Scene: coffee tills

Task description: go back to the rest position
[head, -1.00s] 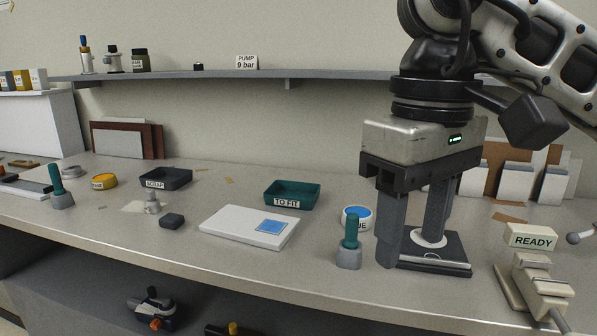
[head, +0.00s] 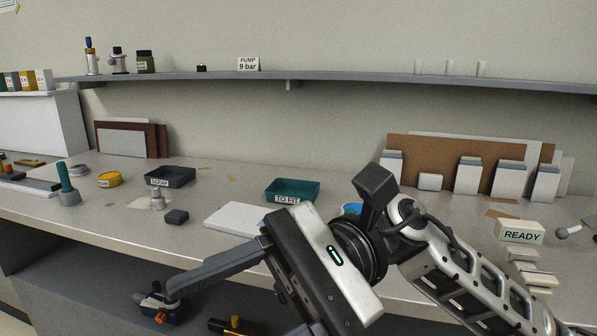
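My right gripper (head: 222,266) is low in front of the counter's front edge, tilted, with its fingers pointing left in the head view. One long grey finger shows in full, set at the far end of the gripper's body. The other is mostly hidden or below the picture. The gripper looks open, and nothing shows in its grip. My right arm comes in from the lower right, across the counter's front edge. My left gripper is not in view.
The counter (head: 190,222) holds a green "TO FIT" tray (head: 307,187), a "SCRAP" tray (head: 182,178), a white slab (head: 228,218) partly hidden by my gripper, and a "READY" sign (head: 520,232).

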